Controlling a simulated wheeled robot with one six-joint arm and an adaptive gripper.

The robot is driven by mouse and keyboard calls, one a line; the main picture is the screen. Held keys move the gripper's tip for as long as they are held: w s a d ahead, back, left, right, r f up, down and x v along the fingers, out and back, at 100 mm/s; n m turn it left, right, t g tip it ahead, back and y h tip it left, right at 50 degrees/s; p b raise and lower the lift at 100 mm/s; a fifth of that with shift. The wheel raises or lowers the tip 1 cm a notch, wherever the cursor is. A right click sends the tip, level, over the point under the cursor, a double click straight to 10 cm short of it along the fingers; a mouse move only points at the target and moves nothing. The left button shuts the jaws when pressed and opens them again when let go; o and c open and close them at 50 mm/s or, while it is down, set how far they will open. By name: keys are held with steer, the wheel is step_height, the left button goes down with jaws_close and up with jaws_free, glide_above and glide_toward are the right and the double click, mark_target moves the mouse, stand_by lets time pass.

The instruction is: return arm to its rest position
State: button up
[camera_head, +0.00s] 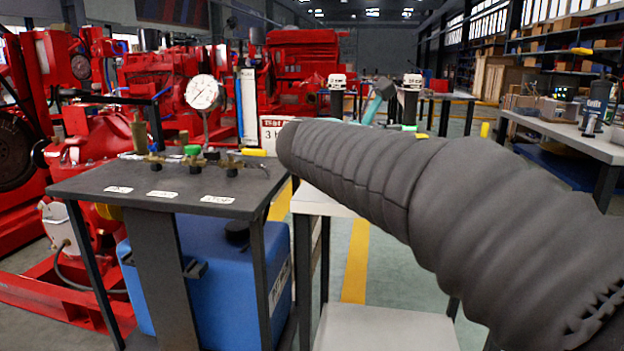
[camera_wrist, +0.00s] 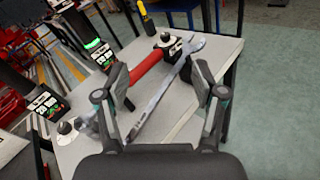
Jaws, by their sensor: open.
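My gripper (camera_wrist: 160,97) shows in the wrist view with its two fingers spread apart and nothing between the pads. Below and beyond it is a light grey table (camera_wrist: 224,58). My arm, in a dark ribbed sleeve, stretches from the lower right to the middle of the head view.
A dark stand (camera_head: 170,190) with valves and a pressure gauge (camera_head: 202,92) is left of my arm. A blue tank (camera_head: 205,285) sits under it. Red pump machinery (camera_head: 155,75) fills the left. A workbench (camera_head: 570,135) is at right. Open floor (camera_head: 390,270) shows beyond the table.

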steer(key=s+a+f+m+g+y, duration=0.15)
steer(key=s+f+m+y, duration=0.25)
steer(key=f, duration=0.5)
steer(key=s+a+f+m+g+y, duration=0.1)
steer(key=s+f+m+g+y, duration=0.25)
steer(key=f, duration=0.65)
steer(key=s+f+m+y+p, duration=0.2)
steer(key=s+f+m+y, duration=0.1)
steer(key=s+m, duration=0.4)
steer(key=s+d+f+m+t+y+p, duration=0.1)
steer(key=s+f+m+y, duration=0.2)
steer(key=s+m, duration=0.4)
steer(key=s, duration=0.6)
steer(key=shift+f+p, duration=0.25)
steer(key=shift+p, duration=0.1)
steer(key=shift+d, duration=0.1)
